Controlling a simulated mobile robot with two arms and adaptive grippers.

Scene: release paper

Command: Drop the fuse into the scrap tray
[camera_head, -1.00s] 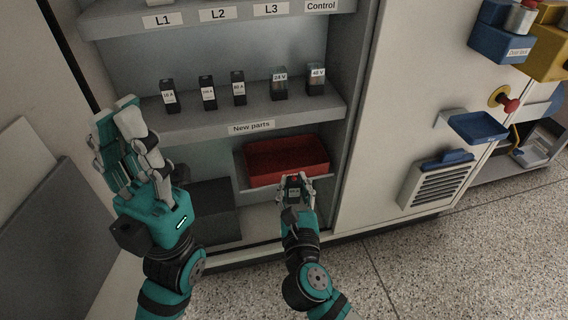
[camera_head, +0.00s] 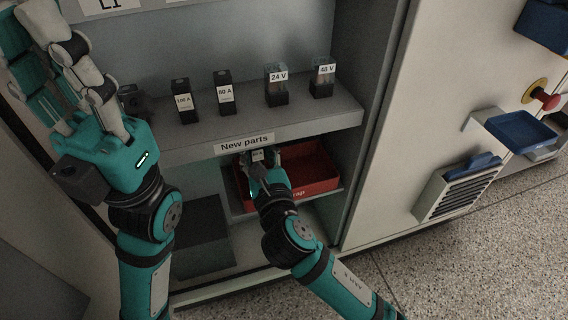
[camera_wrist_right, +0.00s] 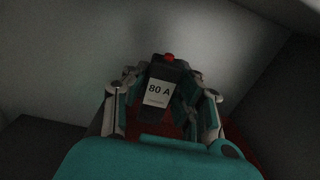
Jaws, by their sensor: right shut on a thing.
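The fuse (camera_wrist_right: 159,92), a dark block with a white "80 A" label and a red dot on top, is held between the fingers of my right gripper (camera_wrist_right: 162,98). In the head view my right gripper (camera_head: 262,160) reaches under the "New parts" shelf, over the red scrap tray (camera_head: 318,168); only a small part of the fuse (camera_head: 258,155) shows there. Red of the tray (camera_wrist_right: 240,150) shows below the gripper in the wrist view. The height of the fuse above the tray floor is hard to tell. My left gripper (camera_head: 55,50) is open and empty at the upper left.
The "New parts" shelf (camera_head: 310,118) is just above my right gripper and carries several labelled fuses and relays (camera_head: 276,86). A blue tray (camera_head: 515,130) is on the panel to the right.

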